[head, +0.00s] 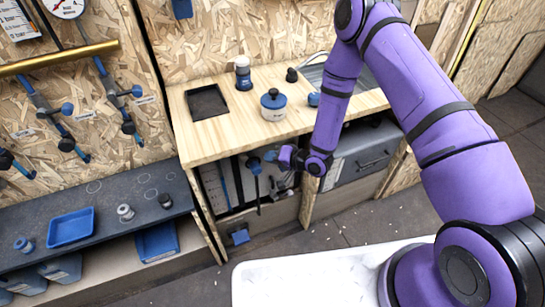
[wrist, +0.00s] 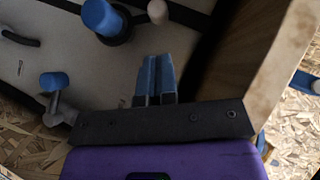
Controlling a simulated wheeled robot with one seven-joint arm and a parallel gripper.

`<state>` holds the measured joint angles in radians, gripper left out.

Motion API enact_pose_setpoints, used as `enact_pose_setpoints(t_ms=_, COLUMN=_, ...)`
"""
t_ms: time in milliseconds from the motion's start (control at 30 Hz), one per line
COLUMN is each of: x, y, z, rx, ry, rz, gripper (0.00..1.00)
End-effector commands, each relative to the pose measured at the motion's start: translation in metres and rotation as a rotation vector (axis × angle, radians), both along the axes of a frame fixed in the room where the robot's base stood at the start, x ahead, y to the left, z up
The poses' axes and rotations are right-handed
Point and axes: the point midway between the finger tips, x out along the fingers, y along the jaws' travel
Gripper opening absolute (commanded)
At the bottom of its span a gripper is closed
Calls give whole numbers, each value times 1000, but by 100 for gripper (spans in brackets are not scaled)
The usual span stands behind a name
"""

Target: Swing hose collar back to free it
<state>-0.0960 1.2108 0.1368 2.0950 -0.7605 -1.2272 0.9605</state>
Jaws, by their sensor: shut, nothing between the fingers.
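My gripper (head: 284,190) reaches down to the open bay under the wooden worktop. In the wrist view its two blue fingers (wrist: 155,76) are together with nothing held between them. A blue knob on a dark round base (wrist: 103,20) lies ahead and to the left of the fingertips, apart from them. A second blue knob on a grey lever (wrist: 53,82) is at the left. In the head view a blue-headed fitting (head: 253,164) shows left of my gripper. I cannot tell which of these is the hose collar; my wrist hides part of the bay.
The wooden worktop (head: 225,137) overhangs the bay and carries a white pot with a blue lid (head: 273,105) and a dark tray (head: 207,102). A wooden edge (wrist: 270,70) stands close right of the fingers. A grey case (head: 362,160) is at the right.

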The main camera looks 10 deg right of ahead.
Motion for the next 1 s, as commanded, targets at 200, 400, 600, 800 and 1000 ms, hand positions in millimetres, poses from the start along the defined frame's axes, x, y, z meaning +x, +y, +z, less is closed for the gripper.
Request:
enact_pose_setpoints(t_ms=200, x=19, y=31, z=-14, rx=-2, ry=-2, rz=4, gripper=0)
enact_pose_setpoints(t_ms=400, x=32, y=50, z=-23, rx=-4, ry=0, rz=3, gripper=0)
enact_pose_setpoints(t_ms=600, x=37, y=57, z=-26, rx=-4, ry=-1, rz=2, gripper=0)
enact_pose_setpoints(t_ms=800, x=37, y=57, z=-26, rx=-3, ry=0, rz=1, gripper=0)
enact_pose_setpoints(t_ms=1000, x=37, y=57, z=-26, rx=-7, ry=-1, rz=1, gripper=0)
